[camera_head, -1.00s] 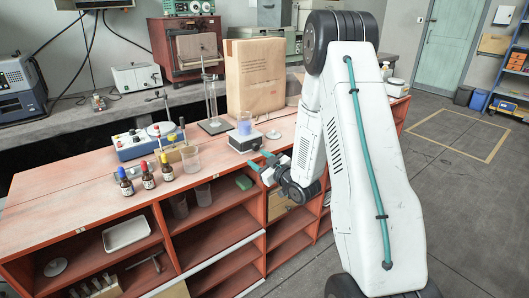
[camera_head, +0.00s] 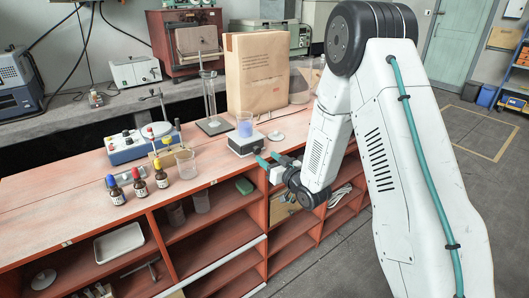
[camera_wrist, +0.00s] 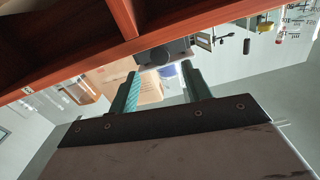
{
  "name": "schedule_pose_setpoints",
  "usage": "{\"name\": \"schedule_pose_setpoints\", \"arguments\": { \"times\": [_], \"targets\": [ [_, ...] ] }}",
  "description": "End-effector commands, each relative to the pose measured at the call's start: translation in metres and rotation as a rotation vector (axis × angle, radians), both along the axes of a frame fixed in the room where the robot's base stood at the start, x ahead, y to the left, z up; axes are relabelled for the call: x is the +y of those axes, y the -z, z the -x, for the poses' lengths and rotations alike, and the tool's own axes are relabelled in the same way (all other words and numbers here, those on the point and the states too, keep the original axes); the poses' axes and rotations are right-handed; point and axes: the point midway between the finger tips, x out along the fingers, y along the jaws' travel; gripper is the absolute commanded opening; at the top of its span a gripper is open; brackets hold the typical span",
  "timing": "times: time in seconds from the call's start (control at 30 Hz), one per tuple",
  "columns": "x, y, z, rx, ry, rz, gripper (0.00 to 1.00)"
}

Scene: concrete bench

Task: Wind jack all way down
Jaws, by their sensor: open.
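The lab jack (camera_head: 247,144) is a low unit with a dark front, standing near the front edge of the red bench top. A beaker with blue contents (camera_head: 245,125) stands on it. My gripper (camera_head: 269,159) is open and empty, with green fingers, just in front of and right of the jack, apart from it. In the wrist view the picture is tilted over; the jack (camera_wrist: 163,52) shows as a dark block beyond and between the fingers (camera_wrist: 159,74). I cannot make out the jack's knob.
A brown paper bag (camera_head: 259,75) and a glass cylinder (camera_head: 208,97) stand behind the jack. A white disc (camera_head: 276,135) lies to its right. Dropper bottles (camera_head: 139,182) and an empty beaker (camera_head: 186,164) stand left. Open red shelves (camera_head: 221,231) lie below the bench top.

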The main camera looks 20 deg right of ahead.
Motion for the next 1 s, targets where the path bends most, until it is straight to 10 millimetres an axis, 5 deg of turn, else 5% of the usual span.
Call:
{"name": "schedule_pose_setpoints", "arguments": {
  "times": [0.3, 0.67, 0.87, 1.0],
  "targets": [
    [0.015, 0.0, -0.044, 0.0, -0.002, 0.002, 0.49],
    [0.017, 0.0, -0.053, 0.0, 0.0, 0.001, 0.49],
    [0.017, 0.0, -0.052, -0.001, 0.0, 0.002, 0.04],
    [0.017, 0.0, -0.052, -0.003, -0.001, 0.008, 0.04]
  ]
}}
